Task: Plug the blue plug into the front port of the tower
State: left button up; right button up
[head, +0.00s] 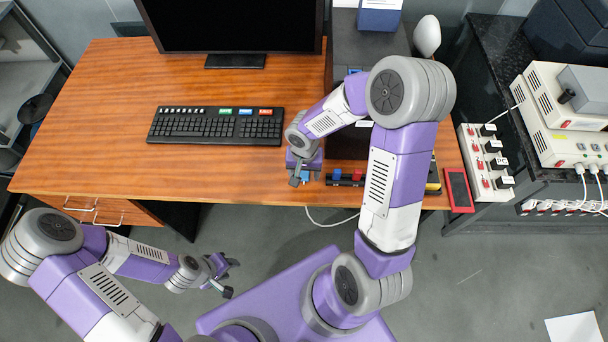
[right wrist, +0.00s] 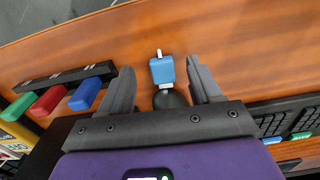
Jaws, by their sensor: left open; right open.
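The blue plug (right wrist: 162,70) has a pale metal tip and a dark rounded part behind it. In the right wrist view it lies between the two fingers of my right gripper (right wrist: 160,75), with visible gaps on both sides. In the head view only a small blue bit of the plug (head: 306,180) shows by my right gripper (head: 300,178), which is open at the desk's front edge. The dark tower (head: 348,50) stands behind my right arm, which covers much of it; I cannot make out its front port. My left gripper (head: 228,278) is open and empty, in front of the desk.
A black strip (right wrist: 60,79) with blue, red and green pieces lies beside my right gripper. A keyboard (head: 215,126) and monitor (head: 235,25) are on the desk. A white cable (head: 330,223) hangs off the front edge. The desk's left part (head: 90,110) is clear.

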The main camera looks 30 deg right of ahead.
aim_at(304, 174)
notch_tip(304, 174, down, 3)
jog(key=shift+r, duration=0.2)
jog(key=c, duration=1.1)
